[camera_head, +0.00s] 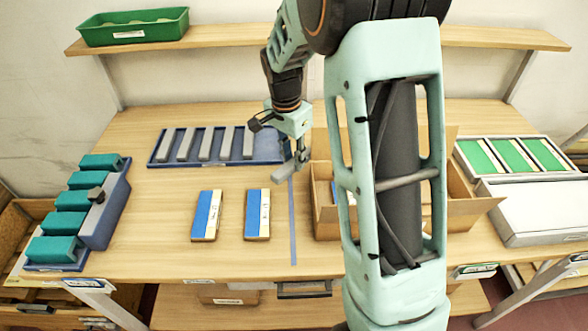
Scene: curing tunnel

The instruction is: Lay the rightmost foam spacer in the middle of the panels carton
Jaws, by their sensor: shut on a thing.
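My gripper (297,158) is shut on a grey foam spacer (284,173). It holds the spacer near the right end of the blue tray and left of the open cardboard carton (326,222). Several more grey foam spacers (205,143) stand in a row in the blue tray (157,159). The right end of the tray is bare of spacers. A blue-and-white item shows at the left inside the carton. My arm hides the middle of the carton, so most of its contents cannot be seen.
Two blue-and-white boxes (206,215) (257,214) lie on the table beside a blue tape line (292,225). Teal blocks (70,201) stand at the left. Green panels (510,155) and a white box (535,207) are at the right. A shelf with a green bin (133,27) runs behind.

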